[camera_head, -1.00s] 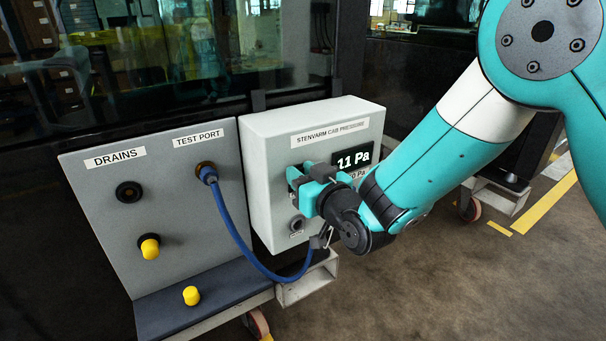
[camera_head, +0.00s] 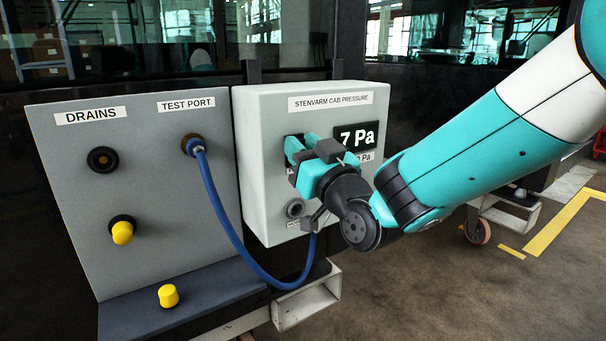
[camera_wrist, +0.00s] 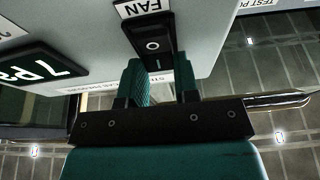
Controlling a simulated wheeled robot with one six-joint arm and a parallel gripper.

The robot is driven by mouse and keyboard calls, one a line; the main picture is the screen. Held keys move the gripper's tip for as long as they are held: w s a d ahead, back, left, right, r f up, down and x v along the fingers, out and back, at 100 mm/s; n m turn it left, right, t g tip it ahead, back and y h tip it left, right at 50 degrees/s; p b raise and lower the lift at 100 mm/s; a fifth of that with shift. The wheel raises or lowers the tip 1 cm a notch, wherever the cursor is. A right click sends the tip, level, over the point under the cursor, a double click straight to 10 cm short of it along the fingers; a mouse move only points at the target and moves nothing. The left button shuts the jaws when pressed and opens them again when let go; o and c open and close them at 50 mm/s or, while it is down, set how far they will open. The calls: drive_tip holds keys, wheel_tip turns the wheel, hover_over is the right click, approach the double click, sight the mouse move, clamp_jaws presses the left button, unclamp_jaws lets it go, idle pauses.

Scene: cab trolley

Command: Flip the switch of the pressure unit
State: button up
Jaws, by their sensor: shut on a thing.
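The pressure unit (camera_head: 360,103) is a light grey box labelled STENVARM CAB PRESSURE. Its dark display (camera_head: 357,138) reads 7 Pa. The fan switch (camera_wrist: 152,46) is a black rocker with O and I marks, under a FAN label (camera_wrist: 140,8) in the wrist view. My gripper (camera_head: 300,150) is at the front face of the unit, left of the display. In the wrist view my gripper (camera_wrist: 159,68) has one finger on each side of the switch and is shut on it. In the head view my gripper hides most of the switch.
A grey panel (camera_head: 75,170) stands to the left with a test port (camera_head: 193,145), a drain opening (camera_head: 102,160) and a yellow cap (camera_head: 122,233). A blue hose (camera_head: 222,215) loops below the unit. Another yellow cap (camera_head: 168,296) sits on the ledge. Floor is open at right.

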drive_tip(key=shift+f+t+y+b, duration=0.3)
drive_tip(key=shift+f+b, duration=0.1)
drive_tip(key=shift+b, duration=0.85)
drive_tip(key=shift+d+r+b, duration=0.1)
drive_tip(key=shift+r+b, duration=0.25)
drive_tip(key=shift+b, duration=0.2)
drive_tip(key=o, duration=0.9)
drive_tip(key=shift+f+b+v, duration=0.15)
drive_tip(key=shift+b+v, duration=3.4)
drive_tip(key=shift+v, duration=0.8)
drive_tip(key=shift+f+b+v, duration=0.1)
drive_tip(key=shift+b+v, duration=3.4)
drive_tip(key=shift+v, duration=0.9)
